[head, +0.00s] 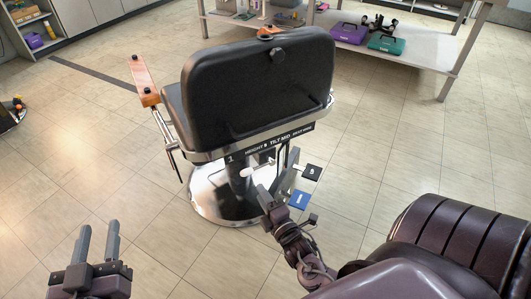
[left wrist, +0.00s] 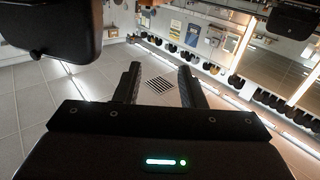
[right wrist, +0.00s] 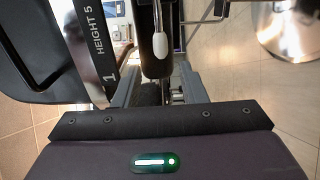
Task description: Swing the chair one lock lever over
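Chair one (head: 258,90), with a black back and a "1 HEIGHT 5" label strip, stands mid-view on a round chrome base. A lever with a white oval knob (head: 249,173) hangs below the strip; in the right wrist view its knob (right wrist: 160,44) is upright, just beyond and above the fingertips. My right gripper (head: 268,194) is behind the chair, low by the column. Its fingers (right wrist: 157,85) are apart, with dark chair parts showing between them; contact is unclear. My left gripper (head: 99,238) is open and empty over the floor; its fingers (left wrist: 158,85) frame only floor.
A black tag (head: 313,172) and a blue tag (head: 300,200) stick out right of the column, close to my right gripper. A wooden armrest (head: 144,80) juts out left. A bench (head: 400,55) with toolboxes stands behind.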

